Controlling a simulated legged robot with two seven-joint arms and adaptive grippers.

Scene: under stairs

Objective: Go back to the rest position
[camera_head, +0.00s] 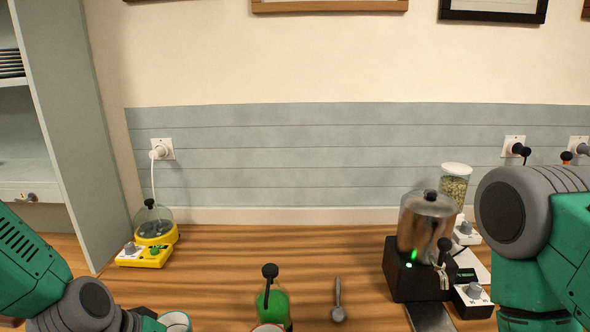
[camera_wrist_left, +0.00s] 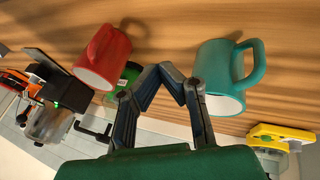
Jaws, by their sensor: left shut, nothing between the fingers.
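My left gripper (camera_wrist_left: 170,72) shows in the left wrist view with its two dark fingers drawn together and nothing between them. It is between a red mug (camera_wrist_left: 103,57) on the left and a teal mug (camera_wrist_left: 222,75) on the right, apart from both as far as I can tell. In the head view my left arm comes in at the lower left, and its gripper is not clearly visible there. My right arm stands at the right edge of the head view; its gripper is out of the picture.
On the wooden counter (camera_head: 220,275) are a yellow appliance (camera_head: 145,255), a green grinder with a black knob (camera_head: 272,302), a spoon (camera_head: 338,303) and a steel-tank machine (camera_head: 425,230). A grain-filled jar (camera_head: 455,188) stands behind it. A grey shelf panel (camera_head: 75,130) borders the left side.

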